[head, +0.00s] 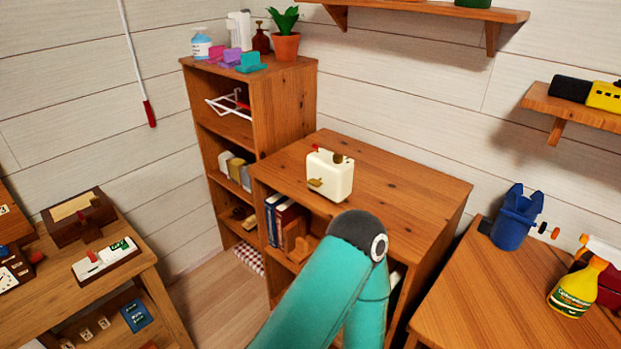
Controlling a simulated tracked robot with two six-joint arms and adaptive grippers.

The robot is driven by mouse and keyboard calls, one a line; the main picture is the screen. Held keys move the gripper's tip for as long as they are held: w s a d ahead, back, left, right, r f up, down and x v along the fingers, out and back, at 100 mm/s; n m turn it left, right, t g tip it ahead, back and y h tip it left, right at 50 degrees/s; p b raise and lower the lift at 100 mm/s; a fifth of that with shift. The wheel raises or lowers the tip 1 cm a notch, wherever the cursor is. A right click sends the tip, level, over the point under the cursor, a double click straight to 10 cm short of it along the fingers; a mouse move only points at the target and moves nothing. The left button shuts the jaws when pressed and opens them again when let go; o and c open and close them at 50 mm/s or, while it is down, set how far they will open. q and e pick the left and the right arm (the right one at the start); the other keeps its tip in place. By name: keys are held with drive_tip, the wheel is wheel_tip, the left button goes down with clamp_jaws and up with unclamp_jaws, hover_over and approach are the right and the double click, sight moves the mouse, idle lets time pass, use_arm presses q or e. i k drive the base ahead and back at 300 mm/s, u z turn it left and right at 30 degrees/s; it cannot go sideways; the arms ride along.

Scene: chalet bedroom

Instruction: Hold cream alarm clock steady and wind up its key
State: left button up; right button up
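The cream alarm clock (338,181) stands upright on the front part of a low wooden cabinet (410,195). It is a boxy shape with rounded edges. A small brass-coloured piece (316,183), which looks like the winding key, sticks out low on its left side. A small red part and a dark part show at its top. One of my teal arms rises from the bottom of the view, its dark joint in front of the cabinet's front edge, apart from the clock. Neither gripper shows, and nothing visible touches the clock.
The cabinet top around the clock is clear. A taller shelf unit (285,100) with a potted plant (286,38) stands behind left. A right-hand table holds a blue container (514,220) and a yellow spray bottle (578,290). A left-hand table (125,277) holds wooden boxes. Wall shelves hang above.

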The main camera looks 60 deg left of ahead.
sight(314, 182)
drive_tip(key=z, duration=0.7)
drive_tip(key=i, duration=0.2)
drive_tip(key=u, duration=2.3)
drive_tip(key=k, duration=0.9)
drive_tip(key=u, duration=0.15)
drive_tip(key=i, duration=0.9)
drive_tip(key=z, duration=0.05)
